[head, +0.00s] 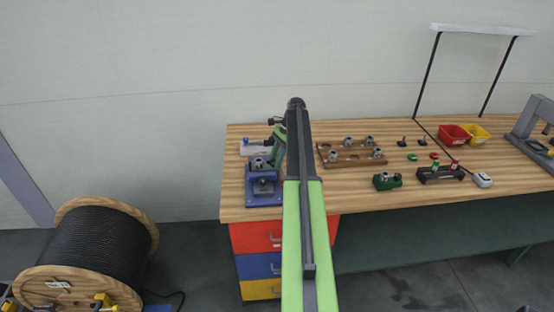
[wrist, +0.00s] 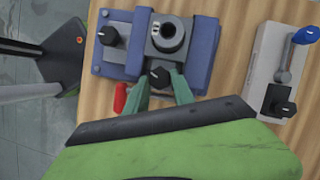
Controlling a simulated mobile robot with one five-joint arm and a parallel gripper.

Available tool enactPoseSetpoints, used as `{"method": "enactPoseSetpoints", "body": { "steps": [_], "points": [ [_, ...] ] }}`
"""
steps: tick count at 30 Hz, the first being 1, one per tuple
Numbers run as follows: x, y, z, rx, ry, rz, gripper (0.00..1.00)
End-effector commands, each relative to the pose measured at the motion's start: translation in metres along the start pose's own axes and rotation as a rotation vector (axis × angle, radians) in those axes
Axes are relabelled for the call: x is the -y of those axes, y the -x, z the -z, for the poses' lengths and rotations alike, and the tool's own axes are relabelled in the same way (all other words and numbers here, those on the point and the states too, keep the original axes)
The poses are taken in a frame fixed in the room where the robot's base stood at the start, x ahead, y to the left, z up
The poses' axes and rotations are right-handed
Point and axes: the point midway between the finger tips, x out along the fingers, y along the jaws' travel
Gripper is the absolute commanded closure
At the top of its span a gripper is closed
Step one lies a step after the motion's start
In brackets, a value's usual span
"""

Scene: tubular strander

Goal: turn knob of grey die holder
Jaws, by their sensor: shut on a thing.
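In the wrist view, a dark grey block with a round, hollow grey die (wrist: 168,34) sits in a blue fixture (wrist: 205,50). A black knob (wrist: 160,77) with a white mark is at the block's near side. My gripper (wrist: 160,80) has its two green fingers on either side of this knob and is shut on it.
Another black knob (wrist: 109,36) is on the fixture's left side, and a red handle (wrist: 120,98) lies close to my left finger. In the head view, a wooden rack (head: 330,160) and a green fixture (head: 388,182) stand to the right. The front bench strip is clear.

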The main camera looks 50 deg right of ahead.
Motion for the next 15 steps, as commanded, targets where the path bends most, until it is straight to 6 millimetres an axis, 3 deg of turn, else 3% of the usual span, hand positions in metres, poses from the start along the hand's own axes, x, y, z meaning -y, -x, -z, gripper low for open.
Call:
{"method": "enactPoseSetpoints", "body": {
  "steps": [15],
  "points": [
    [0.0016, -0.0008, -0.0012, 0.002, 0.310, -0.135, 1.00]
  ]
}}
